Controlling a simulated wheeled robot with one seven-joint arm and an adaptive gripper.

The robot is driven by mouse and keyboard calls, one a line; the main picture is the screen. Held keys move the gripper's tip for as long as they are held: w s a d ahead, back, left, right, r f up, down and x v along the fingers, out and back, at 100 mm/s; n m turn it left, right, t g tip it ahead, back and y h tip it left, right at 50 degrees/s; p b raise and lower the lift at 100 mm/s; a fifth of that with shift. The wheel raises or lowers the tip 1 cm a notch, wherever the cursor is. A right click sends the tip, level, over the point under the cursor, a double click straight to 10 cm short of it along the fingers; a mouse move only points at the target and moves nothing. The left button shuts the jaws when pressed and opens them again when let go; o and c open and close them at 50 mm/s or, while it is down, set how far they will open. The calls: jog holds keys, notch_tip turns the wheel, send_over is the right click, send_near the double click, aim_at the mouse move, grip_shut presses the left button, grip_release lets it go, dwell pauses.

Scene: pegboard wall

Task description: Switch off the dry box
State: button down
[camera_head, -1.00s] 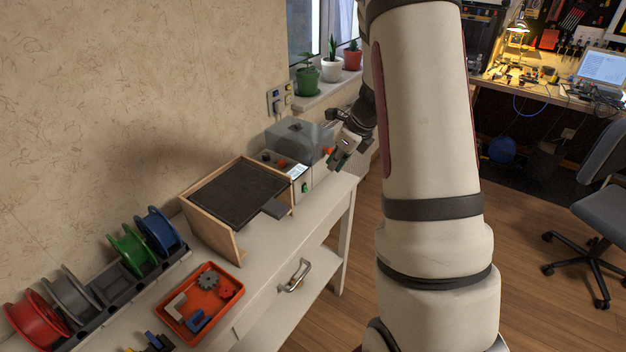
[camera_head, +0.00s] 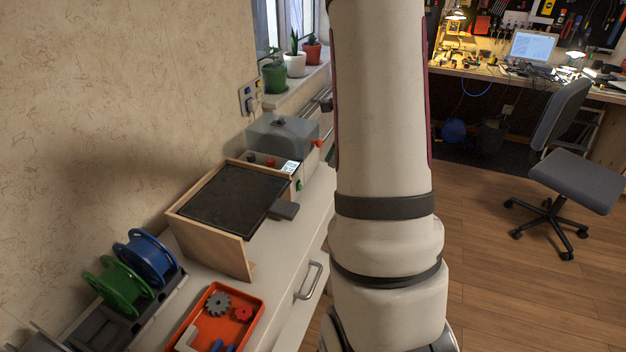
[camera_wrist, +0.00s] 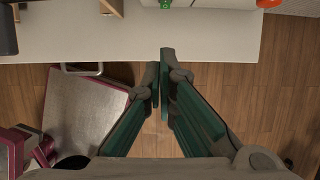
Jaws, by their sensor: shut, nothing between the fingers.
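The dry box (camera_head: 282,135) stands at the far end of the white bench, against the wall. It has a smoky see-through lid, a small lit screen (camera_head: 290,167) and dark and red knobs on its front. A green switch-like part (camera_head: 299,185) is at the front's right end, and an orange-red part (camera_head: 318,143) is on its right side. In the wrist view, only a strip of its pale body (camera_wrist: 215,3) shows at the top edge, with a green part (camera_wrist: 165,3). My gripper (camera_wrist: 161,78) is shut and empty, apart from the box. My arm hides it in the head view.
A wooden frame with a dark top (camera_head: 235,200) stands nearer on the bench (camera_wrist: 210,38). An orange tray (camera_head: 222,312) and the green (camera_head: 118,287) and blue (camera_head: 146,258) spools are nearer still. Potted plants line the sill. Floor (camera_head: 490,260) right of the bench is clear up to a chair (camera_head: 570,180).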

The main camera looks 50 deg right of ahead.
aim_at(300, 186)
jog(key=b+x, duration=0.1)
jog(key=x, duration=0.9)
jog(key=shift+f, duration=0.1)
jog(key=shift+w+a+f, duration=0.2)
jog(key=shift+w, duration=0.3)
jog(key=shift+w+a+f, duration=0.15)
jog(key=shift+w+f, duration=0.05)
jog(key=shift+w, duration=0.35)
jog(key=shift+w+a+f, duration=0.2)
jog(key=shift+w+f, duration=0.05)
jog(key=shift+w, duration=0.35)
jog(key=shift+f+b, duration=0.1)
jog(key=shift+b, duration=0.35)
